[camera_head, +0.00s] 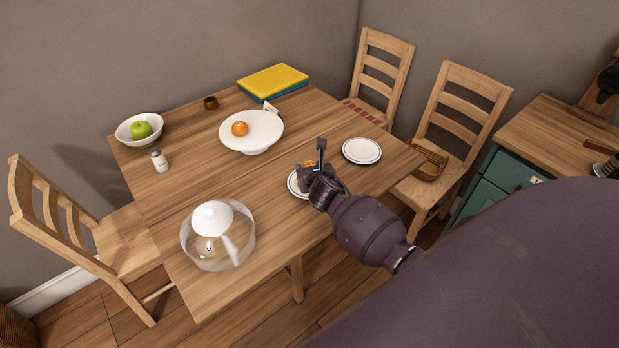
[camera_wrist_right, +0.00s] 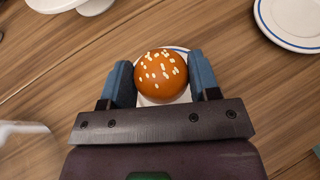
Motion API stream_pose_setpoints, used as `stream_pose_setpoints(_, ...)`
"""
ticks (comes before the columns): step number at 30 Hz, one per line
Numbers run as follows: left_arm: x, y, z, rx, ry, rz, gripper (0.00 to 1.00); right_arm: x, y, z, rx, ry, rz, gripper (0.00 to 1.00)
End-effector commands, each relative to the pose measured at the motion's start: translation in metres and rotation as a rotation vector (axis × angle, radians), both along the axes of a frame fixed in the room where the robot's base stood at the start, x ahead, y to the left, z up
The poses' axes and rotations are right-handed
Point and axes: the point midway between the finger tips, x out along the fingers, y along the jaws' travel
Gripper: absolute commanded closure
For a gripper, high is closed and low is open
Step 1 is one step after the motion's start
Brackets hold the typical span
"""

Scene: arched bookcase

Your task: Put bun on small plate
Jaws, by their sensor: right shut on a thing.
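The bun (camera_wrist_right: 161,74) is round and orange-brown with pale seeds on top. In the right wrist view it sits between the two fingers of my right gripper (camera_wrist_right: 162,84), which is shut on it. In the head view the bun (camera_head: 308,166) is mostly hidden behind my right gripper (camera_head: 315,172). A small white plate (camera_head: 294,186) with a dark rim lies under the gripper and bun; whether the bun touches it is hidden. A second small plate (camera_head: 361,151) lies empty to the right, and also shows in the right wrist view (camera_wrist_right: 292,20). My left gripper is not in view.
A white cake stand (camera_head: 266,131) holds an orange (camera_head: 240,128). A glass dome (camera_head: 218,240) stands at the table's near left. A bowl (camera_head: 123,133) with a green apple, a shaker (camera_head: 159,160), a brown cup (camera_head: 210,102) and books (camera_head: 273,82) stand farther back. Chairs surround the table.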

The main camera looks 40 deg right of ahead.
Motion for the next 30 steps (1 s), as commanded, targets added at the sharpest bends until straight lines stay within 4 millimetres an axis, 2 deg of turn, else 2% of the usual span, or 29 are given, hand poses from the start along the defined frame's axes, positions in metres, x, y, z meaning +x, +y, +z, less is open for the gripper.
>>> stream_pose_setpoints(1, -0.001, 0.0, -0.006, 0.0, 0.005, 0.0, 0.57, -0.001, 0.001, -0.012, 0.003, 0.004, -0.001, 0.67)
stream_pose_setpoints(3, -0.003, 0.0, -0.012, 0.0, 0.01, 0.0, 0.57, -0.001, 0.001, -0.024, 0.004, 0.005, -0.001, 0.67)
stream_pose_setpoints(6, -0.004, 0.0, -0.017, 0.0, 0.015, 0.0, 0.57, -0.001, 0.001, -0.033, 0.003, 0.004, -0.001, 0.67)
stream_pose_setpoints(18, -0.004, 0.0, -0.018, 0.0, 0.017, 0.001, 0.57, 0.0, 0.0, -0.035, 0.0, 0.002, 0.0, 0.67)
stream_pose_setpoints(19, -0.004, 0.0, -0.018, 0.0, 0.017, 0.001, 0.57, 0.0, 0.0, -0.035, 0.0, 0.002, 0.0, 0.43)
stream_pose_setpoints(24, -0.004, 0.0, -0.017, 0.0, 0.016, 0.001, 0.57, 0.0, 0.0, -0.034, 0.0, 0.001, 0.0, 0.18)
stream_pose_setpoints(30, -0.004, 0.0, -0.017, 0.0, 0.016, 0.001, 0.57, 0.0, 0.0, -0.034, 0.0, 0.001, 0.0, 0.18)
